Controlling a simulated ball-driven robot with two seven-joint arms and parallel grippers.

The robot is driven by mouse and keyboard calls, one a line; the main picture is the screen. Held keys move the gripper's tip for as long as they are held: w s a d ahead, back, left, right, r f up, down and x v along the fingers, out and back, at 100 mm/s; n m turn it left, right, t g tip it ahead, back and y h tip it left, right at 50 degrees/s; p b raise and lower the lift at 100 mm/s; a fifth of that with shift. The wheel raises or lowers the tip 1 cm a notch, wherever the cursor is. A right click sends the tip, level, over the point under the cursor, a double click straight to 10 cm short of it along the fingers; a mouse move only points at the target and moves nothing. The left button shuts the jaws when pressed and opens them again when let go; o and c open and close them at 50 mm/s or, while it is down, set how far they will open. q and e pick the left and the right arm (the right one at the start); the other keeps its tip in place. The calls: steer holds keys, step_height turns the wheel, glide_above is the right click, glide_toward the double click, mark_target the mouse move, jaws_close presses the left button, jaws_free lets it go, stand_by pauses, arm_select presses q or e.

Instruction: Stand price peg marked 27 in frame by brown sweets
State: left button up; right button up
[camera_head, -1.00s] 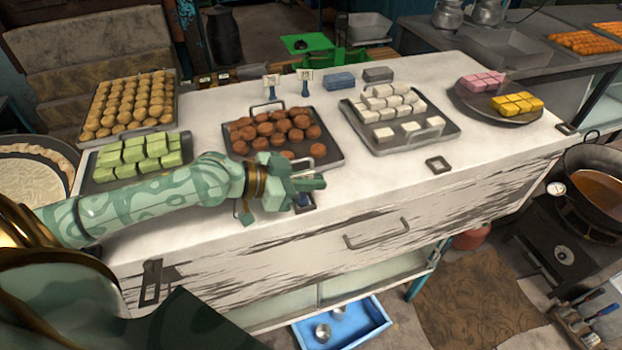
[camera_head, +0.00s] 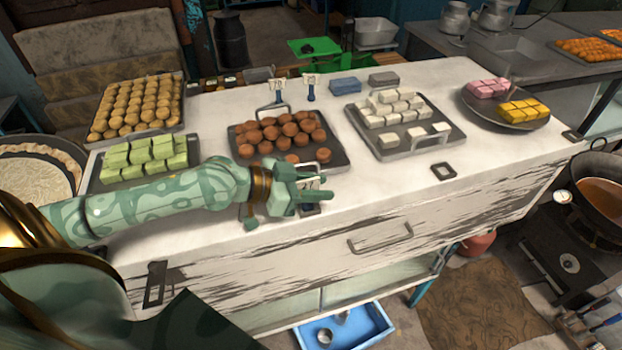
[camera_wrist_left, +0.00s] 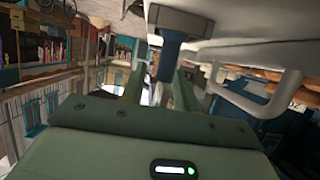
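The peg marked 27 (camera_head: 308,184) stands at the front edge of the tray of brown sweets (camera_head: 343,160), its pale label showing between my left fingers. Its blue stem (camera_wrist_left: 168,62) meets the grey frame (camera_wrist_left: 180,20) in the left wrist view, which looks upside down. In the head view, the dark frame (camera_head: 311,209) shows just below the fingers. My left gripper (camera_head: 322,186) is open, with one finger on each side of the peg. Whether a finger touches it I cannot tell. My right gripper is not in view.
Two other price pegs (camera_head: 278,92) (camera_head: 311,88) stand behind the brown sweets. Green sweets (camera_head: 148,158) lie under and behind my left arm. A tray of white sweets (camera_head: 408,152) is to the right. An empty-looking frame (camera_head: 443,171) lies on the clear counter front.

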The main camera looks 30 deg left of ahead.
arm_select(q)
steer(key=shift+s+a, duration=0.3)
steer(key=p+v, duration=0.1)
steer(key=v, duration=0.4)
steer(key=shift+s+a+r, duration=0.1)
steer(key=shift+s+r, duration=0.1)
steer(key=shift+s, duration=0.05)
steer(key=p+v, duration=1)
steer(key=p, duration=0.1)
